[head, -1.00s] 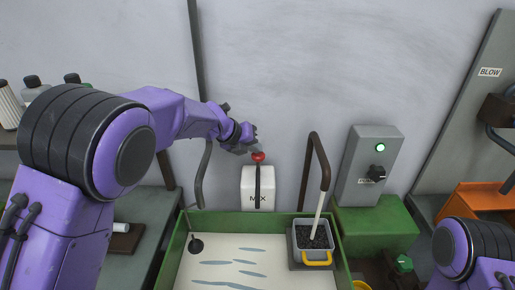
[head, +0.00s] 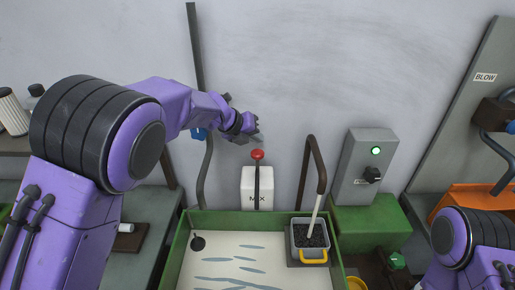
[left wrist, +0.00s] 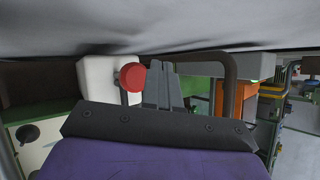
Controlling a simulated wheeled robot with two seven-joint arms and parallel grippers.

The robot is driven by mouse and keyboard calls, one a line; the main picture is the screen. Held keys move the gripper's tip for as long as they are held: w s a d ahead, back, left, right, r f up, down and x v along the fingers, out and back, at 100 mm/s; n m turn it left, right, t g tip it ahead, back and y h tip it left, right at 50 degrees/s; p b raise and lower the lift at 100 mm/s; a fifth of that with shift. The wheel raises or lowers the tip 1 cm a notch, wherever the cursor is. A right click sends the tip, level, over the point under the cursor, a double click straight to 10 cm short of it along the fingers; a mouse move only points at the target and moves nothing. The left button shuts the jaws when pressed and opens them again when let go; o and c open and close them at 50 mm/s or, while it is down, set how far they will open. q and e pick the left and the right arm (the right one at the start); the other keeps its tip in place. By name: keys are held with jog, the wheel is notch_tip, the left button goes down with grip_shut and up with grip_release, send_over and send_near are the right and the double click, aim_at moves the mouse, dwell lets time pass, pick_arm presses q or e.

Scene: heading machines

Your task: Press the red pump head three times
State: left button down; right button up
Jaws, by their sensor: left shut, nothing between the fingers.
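The red pump head (head: 257,155) tops the white box marked MIX (head: 249,190), which stands at the back edge of the green-rimmed tray. My left gripper (head: 257,142) is above the pump head, apart from it as far as I can tell. Its fingers are shut and empty. In the left wrist view the red pump head (left wrist: 132,77) shows just left of the shut fingers (left wrist: 163,88), with the white box (left wrist: 100,78) behind it. My right gripper is out of view; only part of my right arm shows at the lower right.
The green tray (head: 167,262) holds pale liquid with dark streaks. A small grey bin (head: 295,240) of dark granules with a yellow handle sits at its right. A brown bent pipe (head: 321,165) rises right of the MIX box. A grey control box (head: 357,160) has a lit green lamp.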

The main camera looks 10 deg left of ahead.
pick_arm(q)
notch_tip(320, 180, up, 4)
jog(key=shift+f+p, duration=0.25)
jog(key=shift+p, duration=0.95)
jog(key=shift+f, duration=0.1)
